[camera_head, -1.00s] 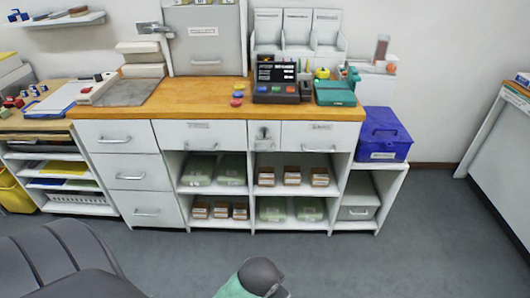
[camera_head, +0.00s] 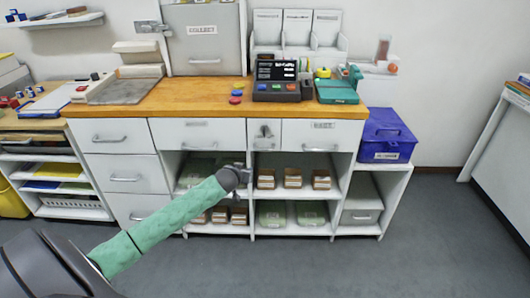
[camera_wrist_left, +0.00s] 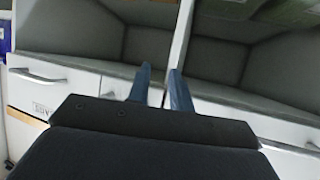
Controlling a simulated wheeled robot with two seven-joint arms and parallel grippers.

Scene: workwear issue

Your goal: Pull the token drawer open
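Two wide drawers sit under the wooden counter: a left one (camera_head: 175,134) and a right one (camera_head: 345,136), each with a bar handle and a label. I cannot read surely which is the token drawer. Both look shut. My left gripper (camera_head: 246,170) is in front of the open shelves, below the drawers, touching no handle. In the left wrist view its blue fingers (camera_wrist_left: 160,80) are apart with nothing between them. There the right drawer (camera_wrist_left: 70,92) with its handle (camera_wrist_left: 36,76) shows at the left, apart from the fingers. My right gripper is out of view.
A narrow panel with a grey latch (camera_head: 265,131) sits between the drawers. The wooden counter (camera_head: 190,95) overhangs slightly. A stack of white drawers (camera_head: 122,168) is at the left, a blue box (camera_head: 386,136) at the right. The floor (camera_head: 400,260) in front is clear.

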